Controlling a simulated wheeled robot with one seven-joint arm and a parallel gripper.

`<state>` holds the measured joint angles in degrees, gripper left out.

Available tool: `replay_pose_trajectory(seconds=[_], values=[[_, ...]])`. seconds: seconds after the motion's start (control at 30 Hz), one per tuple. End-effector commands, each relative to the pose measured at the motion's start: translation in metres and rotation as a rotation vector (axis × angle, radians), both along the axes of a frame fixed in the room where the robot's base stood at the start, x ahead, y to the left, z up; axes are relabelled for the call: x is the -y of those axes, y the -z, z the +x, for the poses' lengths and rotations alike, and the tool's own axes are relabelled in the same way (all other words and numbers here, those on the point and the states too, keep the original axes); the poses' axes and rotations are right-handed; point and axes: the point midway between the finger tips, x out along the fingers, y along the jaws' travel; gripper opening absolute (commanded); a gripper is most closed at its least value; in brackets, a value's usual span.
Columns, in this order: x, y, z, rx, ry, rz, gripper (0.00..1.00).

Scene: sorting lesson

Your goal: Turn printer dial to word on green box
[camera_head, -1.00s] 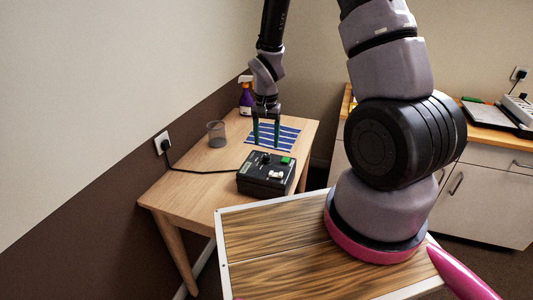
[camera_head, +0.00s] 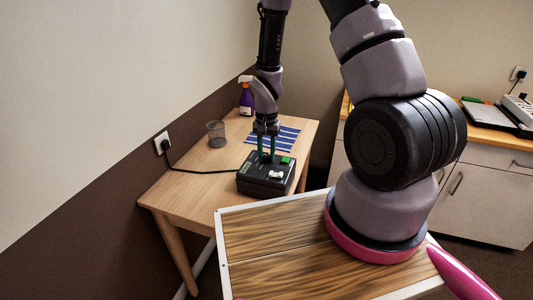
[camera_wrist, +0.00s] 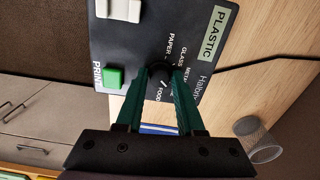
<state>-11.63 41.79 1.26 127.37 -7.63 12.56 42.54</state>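The printer (camera_head: 265,177) is a black box on the wooden table, with a green button (camera_wrist: 114,77), a white part (camera_wrist: 118,9) and a pale green label reading PLASTIC (camera_wrist: 214,33). Its black dial (camera_wrist: 158,72) has PAPER, GLASS, a partly covered word and FOOD printed around it. My gripper (camera_head: 266,157) points down at the printer's back part. In the wrist view its two green fingertips stand on either side of the dial, close to it. I cannot tell whether they touch it. I cannot make out a green box with a word.
A grey mesh cup (camera_head: 216,134) and a purple spray bottle (camera_head: 246,98) stand on the table (camera_head: 190,190). A blue-striped mat (camera_head: 283,139) lies behind the printer. A black cord (camera_head: 200,170) runs to the wall socket. A counter (camera_head: 480,142) with a tray stands at right.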

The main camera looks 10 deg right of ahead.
Motion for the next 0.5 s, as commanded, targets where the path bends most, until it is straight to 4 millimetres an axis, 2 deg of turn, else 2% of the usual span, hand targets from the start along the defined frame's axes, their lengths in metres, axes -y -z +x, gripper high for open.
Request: replay_pose_trajectory(seconds=[0.27, 0.5], values=[[-0.0001, -0.0002, 0.0000, 0.000, -0.047, 0.000, 0.00], [0.0002, -0.0003, 0.0001, 0.000, -0.194, 0.000, 0.00]])
